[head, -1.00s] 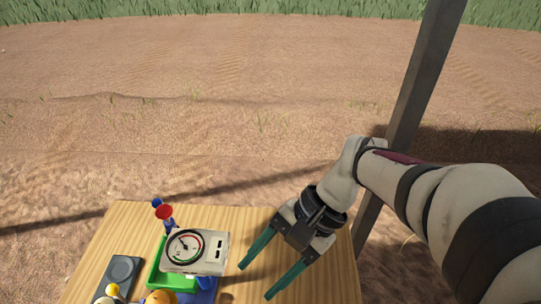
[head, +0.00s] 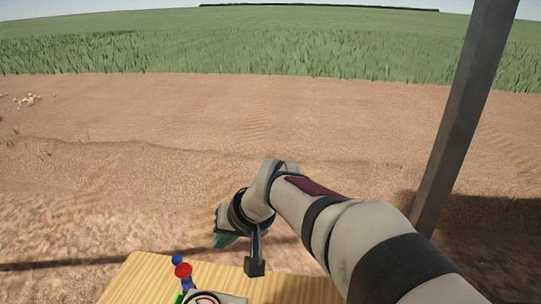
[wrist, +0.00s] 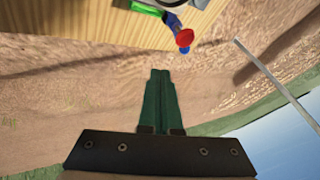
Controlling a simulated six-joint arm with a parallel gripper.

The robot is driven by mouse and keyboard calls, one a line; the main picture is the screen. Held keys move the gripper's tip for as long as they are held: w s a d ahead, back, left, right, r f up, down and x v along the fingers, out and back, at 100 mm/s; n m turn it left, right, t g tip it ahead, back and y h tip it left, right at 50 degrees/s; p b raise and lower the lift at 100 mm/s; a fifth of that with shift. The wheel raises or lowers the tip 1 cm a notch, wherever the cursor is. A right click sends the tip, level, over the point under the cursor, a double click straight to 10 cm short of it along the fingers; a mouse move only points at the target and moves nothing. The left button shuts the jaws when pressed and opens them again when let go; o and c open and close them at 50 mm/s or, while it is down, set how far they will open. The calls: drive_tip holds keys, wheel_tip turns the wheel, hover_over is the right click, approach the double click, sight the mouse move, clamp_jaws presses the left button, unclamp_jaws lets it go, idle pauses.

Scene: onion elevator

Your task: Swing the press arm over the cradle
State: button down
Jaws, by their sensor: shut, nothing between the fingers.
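A blue post with a red knob (head: 183,270) stands at the far side of the table; it looks like part of the press arm, but I cannot be sure. The red knob also shows in the wrist view (wrist: 184,38), near a green part (wrist: 146,7) that may belong to the cradle. The white gauge unit (head: 217,299) is cut off by the bottom edge of the head view. My gripper (head: 224,240) is beyond the far table edge, apart from the knob. In the wrist view its teal fingers (wrist: 160,74) are together and empty. Most of the cradle is hidden.
A grey post (head: 465,115) stands to the right of my arm. Open dirt and a green field lie beyond the table.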

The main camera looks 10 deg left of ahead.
drive_tip(key=w+a+f, duration=0.2)
drive_tip(key=a+f, duration=0.7)
idle(0.4)
drive_tip(key=shift+s+a+n+g, duration=0.4)
drive_tip(key=shift+s+a+n, duration=0.1)
drive_tip(key=shift+a+n, duration=0.25)
drive_tip(key=s+a+n+g+h, duration=0.1)
drive_tip(key=s+n+g+h, duration=0.2)
drive_tip(key=s+n+g, duration=0.5)
drive_tip(key=shift+s+a+n+g, duration=0.3)
drive_tip(key=shift+s+a+n, duration=0.05)
drive_tip(key=shift+s+n, duration=4.1)
drive_tip(key=shift+w, duration=0.1)
